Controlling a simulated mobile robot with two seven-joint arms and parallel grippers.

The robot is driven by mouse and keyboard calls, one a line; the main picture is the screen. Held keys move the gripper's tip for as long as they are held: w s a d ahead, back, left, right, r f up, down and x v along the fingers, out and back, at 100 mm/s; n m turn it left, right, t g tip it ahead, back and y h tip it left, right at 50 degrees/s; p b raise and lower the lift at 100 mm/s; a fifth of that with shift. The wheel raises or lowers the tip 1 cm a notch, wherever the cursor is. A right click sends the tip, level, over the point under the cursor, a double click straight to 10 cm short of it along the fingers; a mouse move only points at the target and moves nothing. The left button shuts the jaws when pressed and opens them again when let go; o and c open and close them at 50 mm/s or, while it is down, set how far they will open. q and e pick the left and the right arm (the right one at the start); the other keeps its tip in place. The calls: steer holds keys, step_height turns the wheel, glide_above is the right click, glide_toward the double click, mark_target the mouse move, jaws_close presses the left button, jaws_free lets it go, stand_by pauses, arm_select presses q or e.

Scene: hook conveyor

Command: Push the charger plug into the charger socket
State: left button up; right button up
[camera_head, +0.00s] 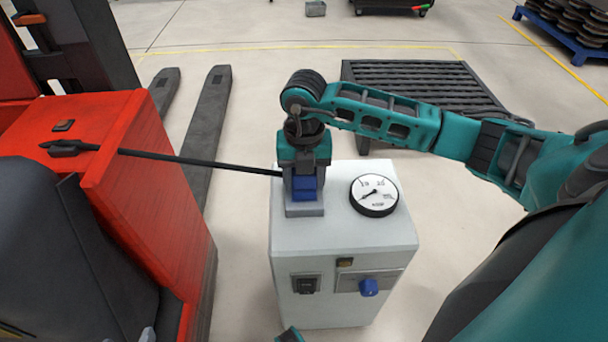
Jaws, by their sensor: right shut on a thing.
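My right gripper (304,183) points down over the top of the pale grey charger box (340,232). It is shut on the charger plug, which is mostly hidden by the gripper. A black cable (200,160) runs from the red truck to the gripper. Directly below the gripper stands the charger socket (304,210), a grey base on the box top. A blue block (304,188) shows between gripper and base; I cannot tell whether it belongs to plug or socket. How far the plug is inserted is hidden.
A round dial (374,195) sits on the box top, right of the socket. A blue connector (369,287) juts from the box front. The red truck (150,190) stands at left, its forks (205,130) behind. A dark slatted platform (425,85) lies behind my right arm.

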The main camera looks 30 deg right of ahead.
arm_select(q)
steer(key=shift+f, duration=0.15)
arm_select(e)
steer(key=shift+f, duration=0.25)
steer(key=o, duration=1.1)
steer(key=shift+c, duration=0.2)
steer(key=shift+r, duration=0.1)
steer(key=shift+r, duration=0.4)
arm_select(q)
steer(key=r+p, duration=0.2)
steer(key=p, duration=0.1)
steer(key=shift+s+a, duration=0.2)
steer(key=shift+a, duration=0.2)
arm_select(e)
step_height(320, 180, up, 12)
arm_select(q)
steer(key=shift+r, duration=0.15)
